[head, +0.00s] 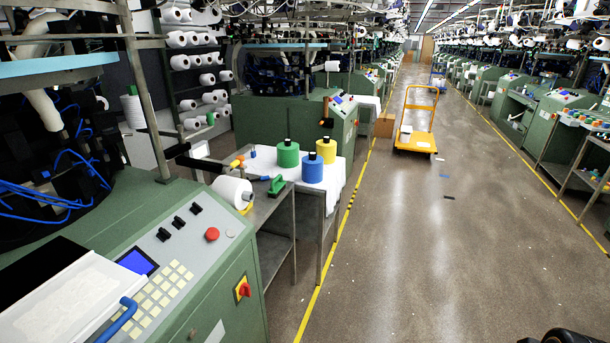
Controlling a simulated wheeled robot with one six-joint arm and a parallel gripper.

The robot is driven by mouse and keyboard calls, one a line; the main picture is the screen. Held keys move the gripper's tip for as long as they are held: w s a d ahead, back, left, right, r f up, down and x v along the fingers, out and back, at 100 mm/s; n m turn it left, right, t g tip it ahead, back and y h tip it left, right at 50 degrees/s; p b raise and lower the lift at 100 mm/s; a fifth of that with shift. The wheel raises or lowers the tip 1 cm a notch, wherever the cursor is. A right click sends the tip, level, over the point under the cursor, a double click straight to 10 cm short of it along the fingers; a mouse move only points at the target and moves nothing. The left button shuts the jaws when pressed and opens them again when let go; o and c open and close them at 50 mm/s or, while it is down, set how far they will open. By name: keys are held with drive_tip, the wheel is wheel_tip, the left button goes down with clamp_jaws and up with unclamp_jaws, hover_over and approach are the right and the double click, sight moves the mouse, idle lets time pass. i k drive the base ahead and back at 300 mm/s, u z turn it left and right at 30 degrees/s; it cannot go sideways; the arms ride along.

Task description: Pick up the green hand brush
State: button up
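A green hand brush (277,185) lies on the metal side table (262,208), between a white yarn cone (232,191) and a blue cone (312,169). It looks small, and its bristles are hard to make out. My gripper's fingers are not in view. A dark rounded part shows at the bottom right edge, and I cannot tell whether it belongs to my arm.
Green (288,154) and yellow (326,150) cones stand on a white cloth (345,165) beside the brush. A green knitting machine (190,260) fills the left foreground. A yellow cart (415,140) stands farther down the aisle.

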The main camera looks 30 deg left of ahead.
sight(277, 186)
drive_tip(key=u, duration=0.15)
drive_tip(key=i, duration=1.95)
drive_tip(key=u, duration=1.3)
drive_tip(key=i, duration=1.15)
drive_tip(key=u, duration=1.4)
drive_tip(key=i, duration=0.35)
drive_tip(key=u, duration=0.15)
